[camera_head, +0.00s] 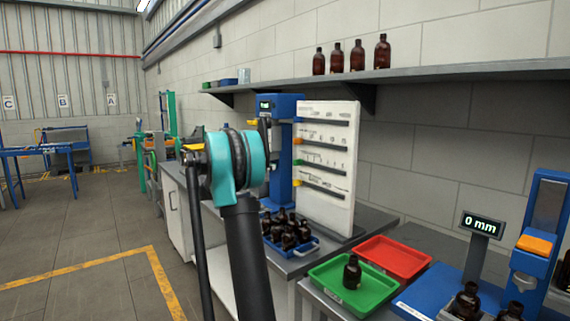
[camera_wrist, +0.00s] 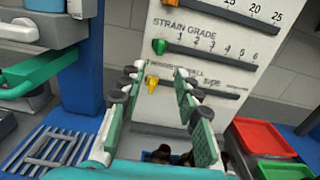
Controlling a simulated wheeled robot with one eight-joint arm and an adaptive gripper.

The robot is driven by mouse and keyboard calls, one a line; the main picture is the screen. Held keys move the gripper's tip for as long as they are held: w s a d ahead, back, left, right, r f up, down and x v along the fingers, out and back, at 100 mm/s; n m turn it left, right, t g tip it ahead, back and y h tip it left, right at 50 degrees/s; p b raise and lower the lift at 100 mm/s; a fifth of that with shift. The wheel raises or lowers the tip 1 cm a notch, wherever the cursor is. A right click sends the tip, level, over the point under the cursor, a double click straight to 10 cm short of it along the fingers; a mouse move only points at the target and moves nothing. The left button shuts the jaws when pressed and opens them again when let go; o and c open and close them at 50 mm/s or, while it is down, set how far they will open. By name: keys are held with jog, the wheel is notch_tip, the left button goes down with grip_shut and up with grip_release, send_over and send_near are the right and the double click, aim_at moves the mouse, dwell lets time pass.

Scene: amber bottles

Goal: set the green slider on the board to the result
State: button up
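The white board (camera_head: 326,205) stands upright on the bench and also fills the middle of the wrist view (camera_wrist: 245,45). The green slider (camera_wrist: 160,46) is at the left end of the STRAIN GRADE slot, left of the 1 mark. It also shows in the head view (camera_head: 296,162). A yellow slider (camera_wrist: 152,81) is at the left of the slot below, whose label is partly hidden by my fingers. My gripper (camera_wrist: 157,76) is open and empty in front of the board, below the green slider and apart from it. In the head view my arm mostly hides it.
A blue machine (camera_head: 287,103) with a small unreadable display stands beside the board. A blue tray of amber bottles (camera_head: 288,238) is below. A green tray (camera_head: 338,291) holds one bottle; a red tray (camera_head: 394,257) is empty. A right-hand display (camera_head: 482,225) reads 0 mm.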

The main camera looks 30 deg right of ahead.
aim_at(294, 162)
jog(key=d, duration=1)
jog(key=w+d, duration=0.1)
jog(key=d, duration=0.4)
jog(key=shift+d, duration=0.4)
grip_shut()
